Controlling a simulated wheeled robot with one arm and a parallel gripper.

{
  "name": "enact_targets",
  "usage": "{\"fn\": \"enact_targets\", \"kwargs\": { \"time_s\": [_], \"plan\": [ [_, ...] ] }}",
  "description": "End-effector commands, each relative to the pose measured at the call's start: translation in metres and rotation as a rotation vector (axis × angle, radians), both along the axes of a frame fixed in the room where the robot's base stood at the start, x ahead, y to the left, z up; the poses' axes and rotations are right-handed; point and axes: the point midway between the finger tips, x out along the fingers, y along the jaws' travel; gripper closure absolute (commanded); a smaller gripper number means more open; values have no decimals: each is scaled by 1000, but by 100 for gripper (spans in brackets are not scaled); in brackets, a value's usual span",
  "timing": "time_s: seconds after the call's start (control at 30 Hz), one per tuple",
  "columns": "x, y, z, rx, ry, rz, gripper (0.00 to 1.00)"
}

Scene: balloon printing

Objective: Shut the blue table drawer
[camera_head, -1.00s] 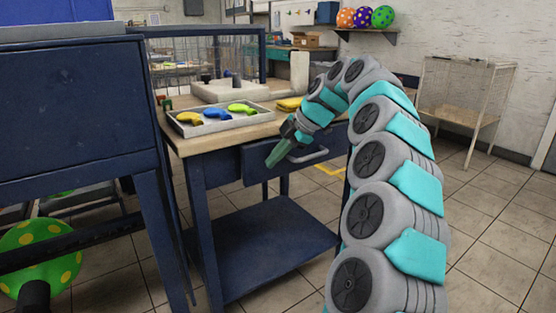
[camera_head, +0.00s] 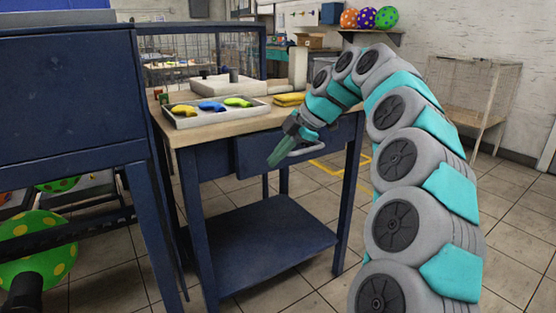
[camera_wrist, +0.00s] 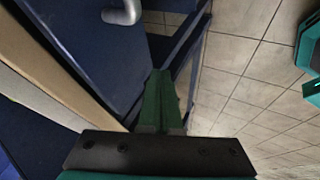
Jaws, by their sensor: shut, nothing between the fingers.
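The blue table drawer (camera_head: 250,158) is set under the wooden top of the blue table. Its front looks slightly proud of the table frame; how far is hard to tell. Its grey bar handle (camera_head: 300,153) is partly behind my gripper (camera_head: 275,161). My gripper is shut and empty, its green fingers pointing down and left in front of the drawer front. In the wrist view the fingers (camera_wrist: 160,75) are together beside the blue drawer front (camera_wrist: 88,45), with the handle (camera_wrist: 122,12) above them. I cannot tell whether the fingertips touch the drawer.
The wooden tabletop (camera_head: 205,136) holds a white tray (camera_head: 178,123) of yellow, blue and green pieces and a yellow cloth-like item (camera_head: 289,99). A lower blue shelf (camera_head: 255,240) is empty. A large blue cabinet (camera_head: 70,100) stands close on the left. Tiled floor is open to the right.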

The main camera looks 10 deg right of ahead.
Motion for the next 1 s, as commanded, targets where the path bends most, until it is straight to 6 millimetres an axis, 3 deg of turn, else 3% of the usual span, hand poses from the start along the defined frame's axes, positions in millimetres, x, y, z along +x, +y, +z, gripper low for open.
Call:
{"fn": "enact_targets", "kwargs": {
  "time_s": [0.73,1.0],
  "plan": [
    [-26,-45,72,-1,0,-2,100],
    [-28,-60,74,51,20,-55,100]
  ]
}}
